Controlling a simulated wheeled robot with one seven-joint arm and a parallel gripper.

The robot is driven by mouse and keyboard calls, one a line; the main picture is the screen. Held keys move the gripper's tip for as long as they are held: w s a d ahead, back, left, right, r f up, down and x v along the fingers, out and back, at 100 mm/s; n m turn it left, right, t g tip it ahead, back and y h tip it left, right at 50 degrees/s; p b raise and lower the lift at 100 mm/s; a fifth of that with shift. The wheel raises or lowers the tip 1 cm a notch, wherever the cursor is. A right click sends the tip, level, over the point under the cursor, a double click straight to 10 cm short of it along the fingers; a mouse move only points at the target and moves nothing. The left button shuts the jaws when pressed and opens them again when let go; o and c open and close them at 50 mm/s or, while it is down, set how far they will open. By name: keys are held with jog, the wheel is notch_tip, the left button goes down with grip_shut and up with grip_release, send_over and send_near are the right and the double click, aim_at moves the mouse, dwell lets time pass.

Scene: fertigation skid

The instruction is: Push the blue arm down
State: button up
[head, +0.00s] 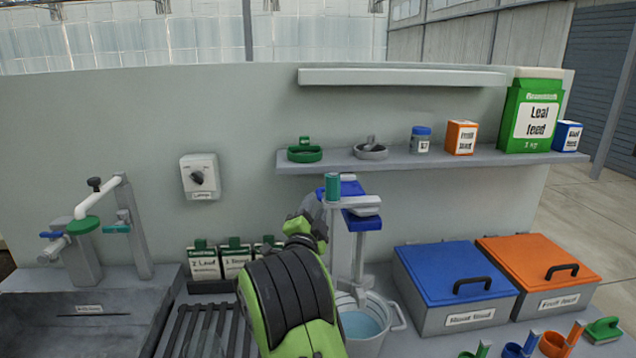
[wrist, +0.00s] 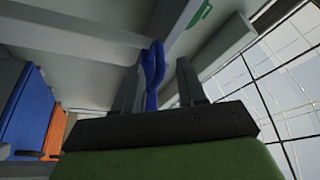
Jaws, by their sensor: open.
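A mixer stand with a grey column and a green cylinder (head: 332,187) rises over a pale bucket (head: 396,318). Blue parts show at its top (head: 352,188) and just below, on the right (head: 362,223). In the wrist view a long, bent blue arm (wrist: 152,75) shows between and beyond my fingers. My gripper (wrist: 160,68) is open, its two dark fingers apart with the blue arm nearer the left one. I cannot tell whether they touch. In the head view my green and black arm reaches up in front of the stand and hides my fingertips and part of the column.
A shelf (head: 400,160) with dishes and boxes runs behind and above the stand. Blue (head: 445,262) and orange (head: 535,252) lidded bins stand at the right. A sink (head: 85,310) and pipework are at the left. White cards (head: 204,264) stand behind my arm.

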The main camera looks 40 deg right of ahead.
aim_at(319, 194)
jog(key=p+x, duration=0.2)
jog(key=x, duration=0.3)
jog(key=shift+w+d+r, duration=0.1)
jog(key=shift+d, duration=0.05)
jog(key=shift+c, duration=0.3)
grip_shut()
